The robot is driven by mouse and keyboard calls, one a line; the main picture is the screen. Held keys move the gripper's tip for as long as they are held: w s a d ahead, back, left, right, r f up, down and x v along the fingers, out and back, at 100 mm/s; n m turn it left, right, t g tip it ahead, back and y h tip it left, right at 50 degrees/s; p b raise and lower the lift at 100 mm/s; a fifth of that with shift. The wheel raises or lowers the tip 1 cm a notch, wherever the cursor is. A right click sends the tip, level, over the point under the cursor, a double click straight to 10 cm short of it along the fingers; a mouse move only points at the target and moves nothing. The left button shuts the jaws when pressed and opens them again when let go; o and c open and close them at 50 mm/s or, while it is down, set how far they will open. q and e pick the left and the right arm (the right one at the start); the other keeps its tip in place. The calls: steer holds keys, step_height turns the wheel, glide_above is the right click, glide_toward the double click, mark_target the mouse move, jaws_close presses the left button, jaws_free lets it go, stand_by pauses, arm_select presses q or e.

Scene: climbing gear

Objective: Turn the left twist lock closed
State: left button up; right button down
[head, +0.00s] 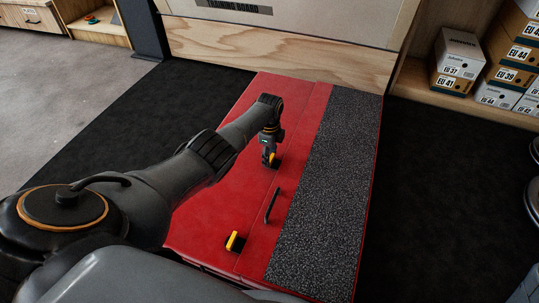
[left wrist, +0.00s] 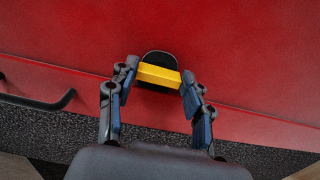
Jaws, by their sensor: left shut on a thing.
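The red case (head: 215,200) has two twist locks with yellow grips on black bases. My left gripper (head: 270,160) reaches down onto the far twist lock (head: 275,161). In the left wrist view its fingers (left wrist: 161,74) are shut on the two ends of the yellow grip (left wrist: 158,75), which lies across the rounded black base, slightly tilted. The near twist lock (head: 235,242) stands free, nearer to me on the same red lid. My right gripper is not in view.
A black bar handle (head: 271,205) lies between the two locks and shows at left in the left wrist view (left wrist: 40,101). A grey speckled strip (head: 325,190) runs along the case's right side. A wooden board stands behind; shoe boxes (head: 457,60) fill a shelf at right.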

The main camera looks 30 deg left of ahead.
arm_select(q)
steer(key=o, duration=1.1)
steer(key=shift+d, duration=0.1)
steer(key=shift+o, duration=0.3)
step_height(320, 180, up, 12)
